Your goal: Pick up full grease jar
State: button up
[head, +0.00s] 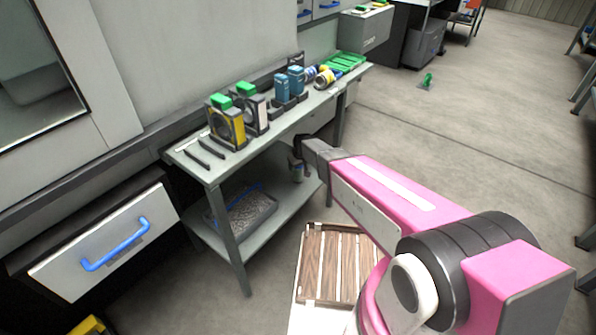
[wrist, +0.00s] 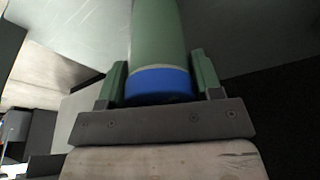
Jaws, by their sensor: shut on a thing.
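A green cylindrical jar (wrist: 158,40) with a blue end (wrist: 160,85) fills the middle of the wrist view. I take it for the grease jar; its far end runs out of the frame and I cannot see whether it is full. My gripper (wrist: 162,84) has one green finger on each side of the jar and is shut on it near the blue end. The jar is mostly hidden there by my pink arm and the gripper.
The bench top holds yellow and white units with green tops (head: 228,125), blue units (head: 288,84), lying cans (head: 324,78) and a green tray (head: 345,62). A grey bin (head: 243,215) is on the lower shelf. A wooden slatted piece (head: 335,262) lies below.

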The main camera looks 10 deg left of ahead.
jog(key=shift+r, duration=0.15)
jog(key=shift+r, duration=0.6)
notch_tip(320, 180, up, 2)
jog(key=shift+r, duration=0.2)
jog(key=s+d+r, duration=0.1)
jog(key=s+d, duration=0.3)
jog(key=d, duration=0.3)
jog(key=s+d+r, duration=0.2)
jog(key=s+d, duration=0.3)
jog(key=d, duration=0.3)
jog(key=shift+d, duration=0.25)
